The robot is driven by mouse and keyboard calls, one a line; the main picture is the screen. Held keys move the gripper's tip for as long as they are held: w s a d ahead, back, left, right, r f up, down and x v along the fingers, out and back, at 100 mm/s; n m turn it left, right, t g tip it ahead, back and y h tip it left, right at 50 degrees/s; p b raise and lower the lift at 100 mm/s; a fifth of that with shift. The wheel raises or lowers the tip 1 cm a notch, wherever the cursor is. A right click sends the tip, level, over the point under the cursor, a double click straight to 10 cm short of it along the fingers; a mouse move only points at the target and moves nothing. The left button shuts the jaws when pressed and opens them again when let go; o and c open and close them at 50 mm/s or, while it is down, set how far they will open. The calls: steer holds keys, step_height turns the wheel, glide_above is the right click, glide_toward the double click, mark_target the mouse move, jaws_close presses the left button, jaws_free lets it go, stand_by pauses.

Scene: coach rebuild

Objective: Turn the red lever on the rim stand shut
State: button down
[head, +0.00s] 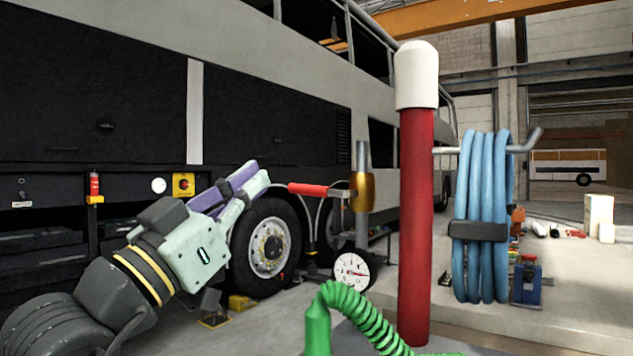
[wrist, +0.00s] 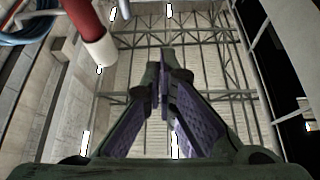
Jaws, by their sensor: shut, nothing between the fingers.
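The red lever (head: 308,189) lies about level in the head view, across the upright grey pipe (head: 362,154) of the rim stand. Its free end points left and its metal shank joins the brass valve body (head: 363,192). My gripper (head: 258,173), with purple and pale green fingers, is just left of the lever's free end, with a small gap in the picture. I cannot tell the gap in depth. In the wrist view my gripper (wrist: 164,65) is shut and empty, pointing up at the roof. The lever does not show there.
A red post with a white cap (head: 416,75) stands right of the valve and shows in the wrist view (wrist: 101,52). A round gauge (head: 352,271) hangs below the valve. A green coiled hose (head: 352,303) is in front. A bus wheel (head: 268,247) is behind. Blue hose (head: 480,215) hangs right.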

mark_target(296, 185)
steer(key=p+x, duration=0.4)
steer(key=x, duration=0.6)
steer(key=f, duration=0.4)
steer(key=shift+w, duration=0.3)
steer(key=shift+w+f+b, duration=0.1)
steer(key=shift+f+b, duration=0.65)
steer(key=shift+b, duration=0.05)
steer(key=shift+r, duration=0.1)
